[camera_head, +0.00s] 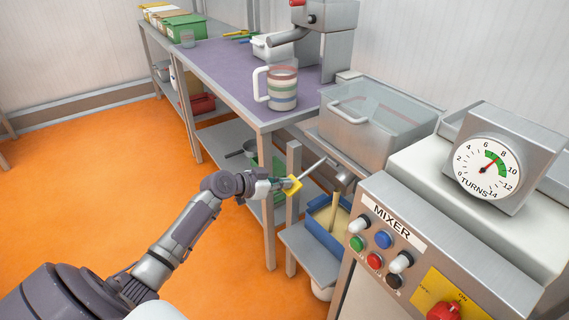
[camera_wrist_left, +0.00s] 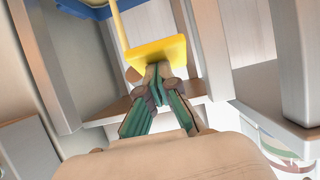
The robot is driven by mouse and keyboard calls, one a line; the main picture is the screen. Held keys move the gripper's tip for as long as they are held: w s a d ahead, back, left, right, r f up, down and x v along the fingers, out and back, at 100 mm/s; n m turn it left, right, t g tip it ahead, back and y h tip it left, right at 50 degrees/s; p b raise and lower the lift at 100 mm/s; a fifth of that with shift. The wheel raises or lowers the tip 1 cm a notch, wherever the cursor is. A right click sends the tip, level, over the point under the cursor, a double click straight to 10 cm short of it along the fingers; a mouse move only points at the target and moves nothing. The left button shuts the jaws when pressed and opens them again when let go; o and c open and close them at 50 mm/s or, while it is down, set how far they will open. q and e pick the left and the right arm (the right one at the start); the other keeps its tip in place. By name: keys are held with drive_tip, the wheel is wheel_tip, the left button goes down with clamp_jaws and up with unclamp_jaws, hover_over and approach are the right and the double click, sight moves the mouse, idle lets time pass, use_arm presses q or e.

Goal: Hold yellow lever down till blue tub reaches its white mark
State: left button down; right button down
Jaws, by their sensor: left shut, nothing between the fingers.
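The yellow lever (camera_head: 293,187) is a flat yellow plate on a thin grey rod that runs up to the machine's spout. My left gripper (camera_head: 280,184) is right at the plate. In the left wrist view the shut, empty fingertips (camera_wrist_left: 158,72) meet the plate's near edge (camera_wrist_left: 155,52); whether they press on it I cannot tell. The blue tub (camera_head: 318,233) stands on a low shelf below the spout, with yellowish contents inside. Part of its blue rim (camera_wrist_left: 88,10) shows at the top of the left wrist view. I cannot make out its white mark. My right gripper is out of view.
The mixer panel (camera_head: 388,238) with buttons and the turns dial (camera_head: 487,167) stands at the right. A clear-lidded hopper (camera_head: 372,120) is above the spout.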

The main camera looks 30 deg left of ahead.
use_arm(q)
drive_tip(key=shift+s+d+f, duration=0.15)
drive_tip(key=shift+s+f, duration=0.1)
drive_tip(key=shift+f, duration=0.35)
drive_tip(key=r+v, duration=0.1)
drive_tip(key=v, duration=1.1)
drive_tip(key=shift+w+r, duration=0.15)
drive_tip(key=shift+w, duration=0.1)
